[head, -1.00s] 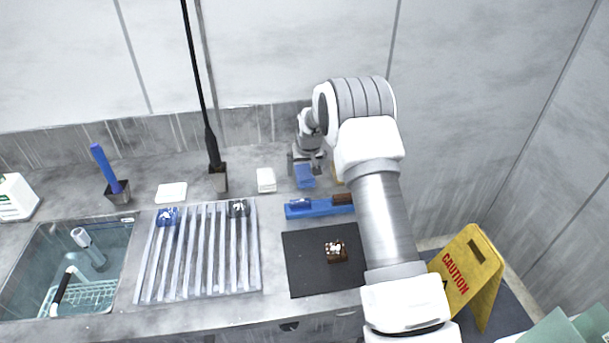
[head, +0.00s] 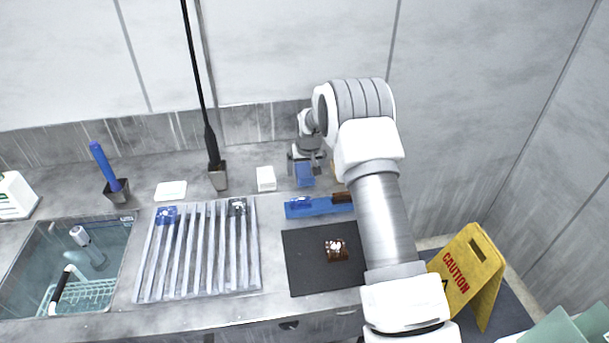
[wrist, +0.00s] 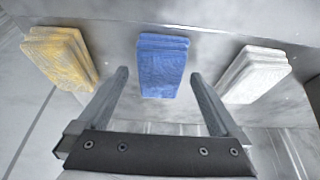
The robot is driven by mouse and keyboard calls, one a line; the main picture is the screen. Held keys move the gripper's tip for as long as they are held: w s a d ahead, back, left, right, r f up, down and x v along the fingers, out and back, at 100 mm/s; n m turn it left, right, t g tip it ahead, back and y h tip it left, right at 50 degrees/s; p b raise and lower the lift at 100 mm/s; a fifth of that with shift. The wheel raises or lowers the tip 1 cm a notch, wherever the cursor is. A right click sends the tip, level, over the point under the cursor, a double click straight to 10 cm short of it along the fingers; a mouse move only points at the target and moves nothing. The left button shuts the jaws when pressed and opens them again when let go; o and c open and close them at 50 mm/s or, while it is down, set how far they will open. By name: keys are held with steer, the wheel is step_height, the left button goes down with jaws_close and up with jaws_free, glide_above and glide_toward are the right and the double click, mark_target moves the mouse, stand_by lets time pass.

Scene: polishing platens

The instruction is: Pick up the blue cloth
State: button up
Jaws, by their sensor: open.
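The blue cloth (head: 304,176) is a folded stack on the counter near the back wall, just below my gripper (head: 306,162) in the head view. In the wrist view the blue cloth (wrist: 163,66) lies ahead, centred between the two fingers of my gripper (wrist: 157,75). The fingers are spread wide, one to each side of the cloth's line. Nothing is held, and I see no contact with the cloth. My arm hides part of the counter to the right in the head view.
A white cloth (wrist: 254,74) and a yellow cloth (wrist: 60,56) flank the blue one with gaps between. A blue brush-like tool (head: 318,206) lies in front, near a dark mat (head: 303,275). A ribbed rack (head: 197,285) and a sink (head: 120,240) are further left.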

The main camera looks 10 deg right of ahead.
mark_target(304, 166)
steer(key=c, duration=1.4)
steer(key=shift+r, duration=0.1)
steer(key=shift+r+p, duration=0.35)
steer(key=shift+p, duration=0.25)
step_height(304, 166, up, 4)
steer(key=shift+f+b, duration=0.2)
steer(key=shift+b, duration=0.15)
steer(key=s+d+r, duration=0.2)
steer(key=s, duration=0.1)
steer(key=s+d+r, duration=0.2)
steer(key=s, duration=0.1)
steer(key=s+d+r+b, duration=0.1)
steer(key=s+d+r, duration=0.1)
steer(key=s+r, duration=0.1)
steer(key=shift+s+d, duration=0.25)
steer(key=shift+d, duration=0.15)
